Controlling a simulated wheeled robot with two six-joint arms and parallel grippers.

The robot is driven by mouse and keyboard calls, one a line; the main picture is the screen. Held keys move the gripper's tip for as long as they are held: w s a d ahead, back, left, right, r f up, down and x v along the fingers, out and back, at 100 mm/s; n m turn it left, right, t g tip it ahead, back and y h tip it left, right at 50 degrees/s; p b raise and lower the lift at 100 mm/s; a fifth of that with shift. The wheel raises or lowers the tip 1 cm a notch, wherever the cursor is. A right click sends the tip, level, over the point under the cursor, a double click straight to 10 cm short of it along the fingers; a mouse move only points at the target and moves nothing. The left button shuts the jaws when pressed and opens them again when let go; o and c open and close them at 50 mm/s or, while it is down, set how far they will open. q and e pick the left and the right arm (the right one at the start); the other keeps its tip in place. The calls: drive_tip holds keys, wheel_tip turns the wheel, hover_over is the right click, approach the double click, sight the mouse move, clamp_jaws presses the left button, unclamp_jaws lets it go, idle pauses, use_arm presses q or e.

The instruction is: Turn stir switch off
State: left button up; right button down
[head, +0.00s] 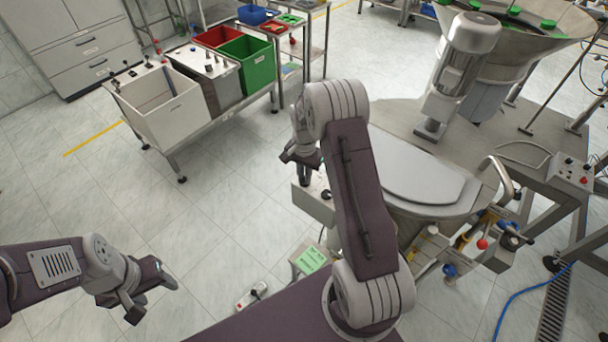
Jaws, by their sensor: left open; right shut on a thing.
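My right gripper (304,180) points down over a small grey control box (313,204) at the near left side of the large vessel. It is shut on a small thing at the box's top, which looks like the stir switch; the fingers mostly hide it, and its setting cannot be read. A dark knob (326,194) shows on the box just right of the fingers. My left gripper (153,300) is open and empty, low over the floor at the lower left, far from the box.
A lidded steel vessel (425,180) stands right of my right arm, with a motor and hopper behind. Another control box (571,172) is at the far right. A sink cart (165,112) holds red and green bins. The left floor is clear.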

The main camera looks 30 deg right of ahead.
drive_tip(key=n, duration=0.6)
drive_tip(key=shift+w+d+r+p, duration=0.15)
drive_tip(key=shift+w+r+p, duration=0.05)
drive_tip(key=shift+p, duration=0.15)
drive_tip(key=shift+n, duration=0.4)
drive_tip(key=c, duration=1.6)
unclamp_jaws()
drive_tip(key=shift+o, duration=0.7)
drive_tip(key=shift+f, duration=0.1)
drive_tip(key=shift+s, duration=0.1)
wheel_tip(320, 180, up, 9)
drive_tip(key=b, duration=0.1)
